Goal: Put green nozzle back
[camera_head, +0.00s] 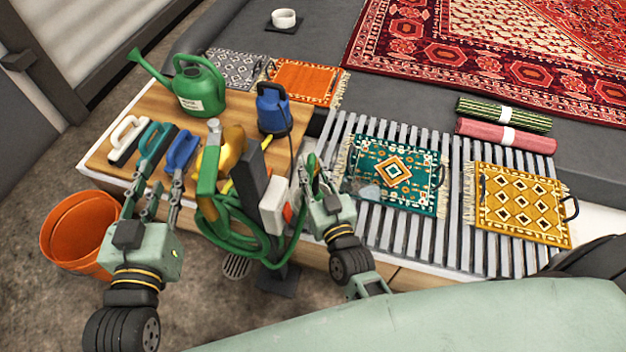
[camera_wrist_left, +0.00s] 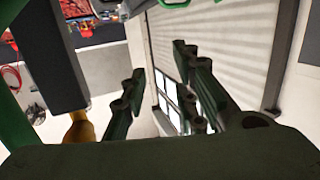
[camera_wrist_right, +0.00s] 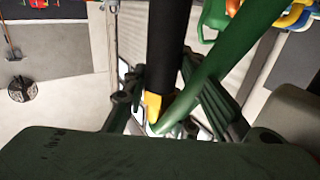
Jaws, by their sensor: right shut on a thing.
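The green nozzle (camera_head: 311,162) is in my right gripper (camera_head: 314,176), just right of the hose post. In the right wrist view, the right gripper's fingers close around a green part (camera_wrist_right: 205,85) that meets a yellow tip and a black barrel. The fingers partly hide it. A dark upright post (camera_head: 250,170) carries a brass-yellow curved piece (camera_head: 232,148) and a coiled green hose (camera_head: 222,222). My left gripper (camera_head: 155,192) is open and empty in front of the brushes. Its spread fingers also show in the left wrist view (camera_wrist_left: 160,85).
Several brushes (camera_head: 152,140), a green watering can (camera_head: 195,90) and a blue pump (camera_head: 272,108) stand on the wooden top. An orange bucket (camera_head: 75,235) is on the floor at left. Small rugs (camera_head: 392,172) lie on slats at right. A white box (camera_head: 273,200) is on the post.

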